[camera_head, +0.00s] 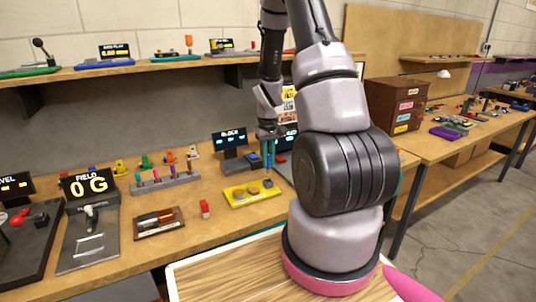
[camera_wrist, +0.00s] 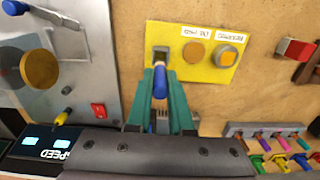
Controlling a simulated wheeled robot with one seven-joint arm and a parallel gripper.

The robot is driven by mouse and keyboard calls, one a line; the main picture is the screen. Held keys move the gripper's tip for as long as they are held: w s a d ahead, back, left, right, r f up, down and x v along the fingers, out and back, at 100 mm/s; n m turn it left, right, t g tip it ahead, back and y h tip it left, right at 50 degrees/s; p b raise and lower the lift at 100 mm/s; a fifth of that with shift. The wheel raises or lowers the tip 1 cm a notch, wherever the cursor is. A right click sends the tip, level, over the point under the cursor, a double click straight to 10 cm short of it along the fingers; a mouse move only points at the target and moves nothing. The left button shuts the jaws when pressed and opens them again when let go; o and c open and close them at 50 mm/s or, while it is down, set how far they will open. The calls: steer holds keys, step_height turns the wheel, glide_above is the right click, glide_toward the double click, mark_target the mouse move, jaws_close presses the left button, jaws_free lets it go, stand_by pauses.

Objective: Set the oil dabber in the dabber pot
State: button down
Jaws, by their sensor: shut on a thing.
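My gripper (camera_head: 268,140) is shut on a slim blue oil dabber, which points away from the wrist between the green fingers in the wrist view (camera_wrist: 160,82). The dabber (camera_head: 269,161) hangs roughly upright below the fingers in the head view. A yellow plate (camera_head: 237,199) lies below on the bench. At its right end in the head view is a small grey pot (camera_head: 268,182), likely the dabber pot.
A red block (camera_head: 205,208) and a brown tray (camera_head: 158,222) lie to the left. A grey rack (camera_head: 165,182) with coloured pegs stands behind. A dark display stand (camera_head: 232,150) is close behind my gripper.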

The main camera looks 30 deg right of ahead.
steer(key=shift+f, duration=2.75)
steer(key=shift+f, duration=0.2)
steer(key=c, duration=0.7)
jaws_free()
steer(key=shift+c, duration=0.2)
steer(key=shift+r, duration=0.1)
step_height(320, 180, up, 11)
steer(key=shift+a, duration=0.1)
step_height(320, 180, up, 8)
steer(key=t, duration=0.1)
glide_above(268, 172)
steer(key=a, duration=0.2)
steer(key=s+a+r+m+t, duration=0.2)
steer(key=s+a+r, duration=0.2)
steer(key=r, duration=0.6)
steer(key=s+a+r+m+t+y, duration=0.2)
steer(key=s+a+r+t, duration=0.2)
steer(key=s+a+r, duration=0.3)
steer(key=s+r, duration=0.5)
steer(key=s, duration=0.3)
steer(key=shift+r, duration=0.2)
